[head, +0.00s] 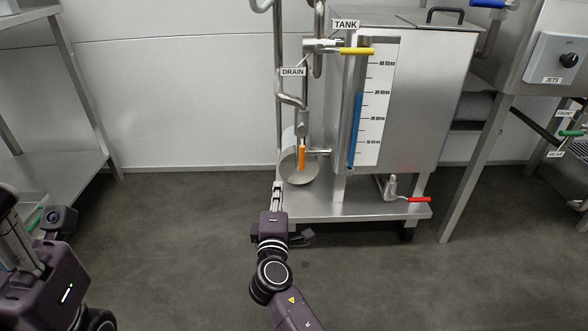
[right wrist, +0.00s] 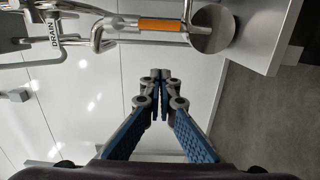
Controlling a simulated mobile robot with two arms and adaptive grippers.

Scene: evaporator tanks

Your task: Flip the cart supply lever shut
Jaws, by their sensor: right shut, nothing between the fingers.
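The orange lever (head: 302,157) hangs upright along the lower end of the pipe below the DRAIN label; it also shows in the right wrist view (right wrist: 160,25). A yellow lever (head: 357,51) lies level by the TANK label. A red lever (head: 419,200) lies level on the valve under the tank. No label in view reads cart supply. My right gripper (head: 277,186) is shut and empty, below and left of the orange lever, apart from it; its fingertips also show in the right wrist view (right wrist: 160,78). My left gripper (head: 18,245) is partly in view at the left; its jaws are unclear.
The steel tank (head: 420,100) with a blue level gauge (head: 355,130) stands on a wheeled cart (head: 350,205). A round steel pan (head: 298,172) sits behind the orange lever. A JETS box (head: 558,60) and green levers are at right. The floor in front is clear.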

